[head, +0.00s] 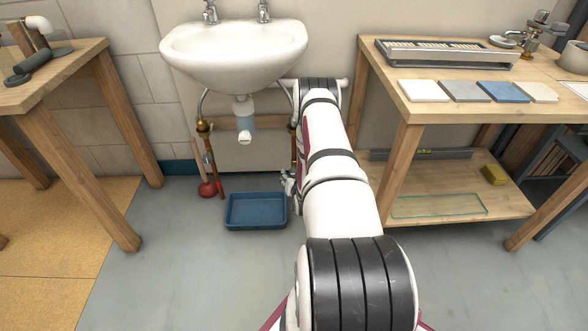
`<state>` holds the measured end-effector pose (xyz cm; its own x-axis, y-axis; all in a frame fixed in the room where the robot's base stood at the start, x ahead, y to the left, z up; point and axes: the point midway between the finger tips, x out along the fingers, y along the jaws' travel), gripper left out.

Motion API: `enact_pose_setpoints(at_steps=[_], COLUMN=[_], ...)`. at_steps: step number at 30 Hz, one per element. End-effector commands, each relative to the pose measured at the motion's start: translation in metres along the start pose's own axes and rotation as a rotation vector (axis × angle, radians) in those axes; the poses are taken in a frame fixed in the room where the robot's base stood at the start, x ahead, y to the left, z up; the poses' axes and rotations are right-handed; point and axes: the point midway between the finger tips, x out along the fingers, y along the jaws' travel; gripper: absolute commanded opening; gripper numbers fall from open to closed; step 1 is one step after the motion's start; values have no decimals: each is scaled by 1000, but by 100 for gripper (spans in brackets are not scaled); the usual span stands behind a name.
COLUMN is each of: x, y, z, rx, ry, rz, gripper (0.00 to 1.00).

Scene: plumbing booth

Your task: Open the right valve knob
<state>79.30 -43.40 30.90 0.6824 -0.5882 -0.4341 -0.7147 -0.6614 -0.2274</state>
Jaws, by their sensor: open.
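A white sink (234,55) hangs on the wall with a brass valve on a copper pipe under each side. The right valve (293,126) shows only as a sliver of brass at the left edge of my arm. Its knob cannot be made out. The left valve (204,127) is in plain view. My gripper (287,182) is small and partly hidden behind my arm. It is low, below the right valve and beside the right copper pipe (294,150). It is open, and I see nothing held in it. I cannot tell whether it touches the pipe.
A blue tray (232,224) lies on the floor below the sink, left of my gripper. A red plunger (208,188) stands by the left pipe. A white drain (244,120) hangs mid-sink. Wooden benches (383,84) (80,62) flank the sink. Front-left floor is clear.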

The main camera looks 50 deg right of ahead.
Motion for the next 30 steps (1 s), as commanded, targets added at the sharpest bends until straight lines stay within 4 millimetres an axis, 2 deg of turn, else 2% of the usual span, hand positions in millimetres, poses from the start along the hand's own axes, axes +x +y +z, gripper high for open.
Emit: enact_pose_setpoints(at_steps=[1,3,8,11,14,24,30], x=[-4,-7,-11,-6,7,72,105], y=[12,21,32,33,34,35,36], z=[14,25,36,37,37,32,29], rx=[15,29,46,47,46,46,45], ry=[17,43,76,82,83,84,83], rz=[9,15,22,22,21,21,21], gripper=[54,54,54,54,54,54,54])
